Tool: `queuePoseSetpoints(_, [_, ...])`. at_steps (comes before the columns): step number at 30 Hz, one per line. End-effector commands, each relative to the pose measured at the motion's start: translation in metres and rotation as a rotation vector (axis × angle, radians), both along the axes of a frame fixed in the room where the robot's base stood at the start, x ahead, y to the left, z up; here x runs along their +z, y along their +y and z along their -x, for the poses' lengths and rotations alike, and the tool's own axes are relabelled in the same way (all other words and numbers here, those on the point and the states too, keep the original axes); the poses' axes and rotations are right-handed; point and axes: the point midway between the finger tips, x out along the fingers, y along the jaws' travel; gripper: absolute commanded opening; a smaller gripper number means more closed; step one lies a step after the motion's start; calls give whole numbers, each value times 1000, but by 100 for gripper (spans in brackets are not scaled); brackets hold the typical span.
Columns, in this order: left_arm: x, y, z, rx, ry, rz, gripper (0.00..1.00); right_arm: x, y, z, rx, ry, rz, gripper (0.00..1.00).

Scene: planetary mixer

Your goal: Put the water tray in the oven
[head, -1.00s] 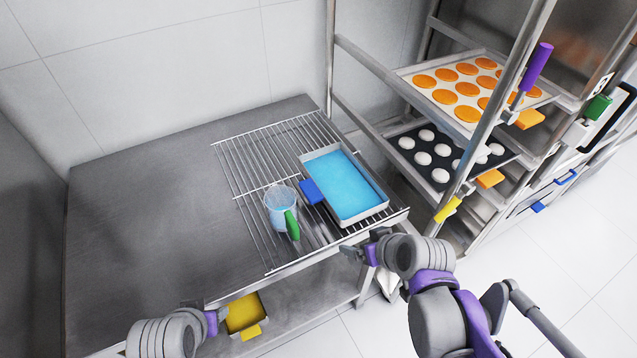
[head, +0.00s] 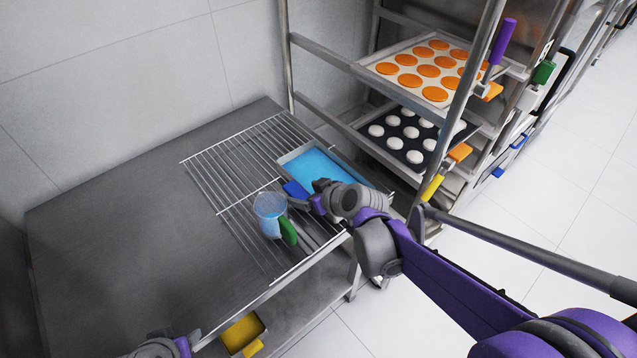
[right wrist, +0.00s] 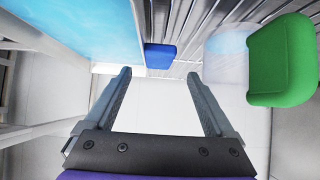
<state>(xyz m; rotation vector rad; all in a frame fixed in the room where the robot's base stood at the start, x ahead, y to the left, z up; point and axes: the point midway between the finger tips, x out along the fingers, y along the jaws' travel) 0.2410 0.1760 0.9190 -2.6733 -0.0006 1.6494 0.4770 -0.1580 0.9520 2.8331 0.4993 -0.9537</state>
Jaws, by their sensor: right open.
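The water tray (head: 318,161), a shallow metal pan of blue water with a blue handle (head: 296,189), sits on the wire rack of the steel table. My right arm covers its near part in the head view. My right gripper (head: 300,203) is open near the blue handle. In the right wrist view, the blue handle (right wrist: 160,56) shows beyond the open, empty fingers (right wrist: 160,75), with the water (right wrist: 75,25) to the left. My left gripper (head: 192,340) is at the bottom edge, mostly cut off. I cannot clearly identify the oven.
A clear jug (head: 268,213) with a green handle (right wrist: 283,60) stands close to the tray handle. A yellow pan (head: 243,333) is on the lower shelf. A tall rack with orange-disc (head: 425,70) and white-ball trays (head: 410,136) stands right. The table's left side (head: 120,215) is clear.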

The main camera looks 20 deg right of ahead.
Motion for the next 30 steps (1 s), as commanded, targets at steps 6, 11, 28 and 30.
queuePoseSetpoints(6, [-2,0,0,0,1,0,50,-10,3,-10,-1,1,0,89])
queuePoseSetpoints(11, [-4,0,1,0,2,0,50,-26,5,-25,1,1,1,89])
queuePoseSetpoints(28, [-5,0,1,0,3,0,50,-42,12,-44,-1,0,-1,74])
queuePoseSetpoints(30, [-5,0,1,0,3,0,50,-42,12,-44,-1,1,0,62])
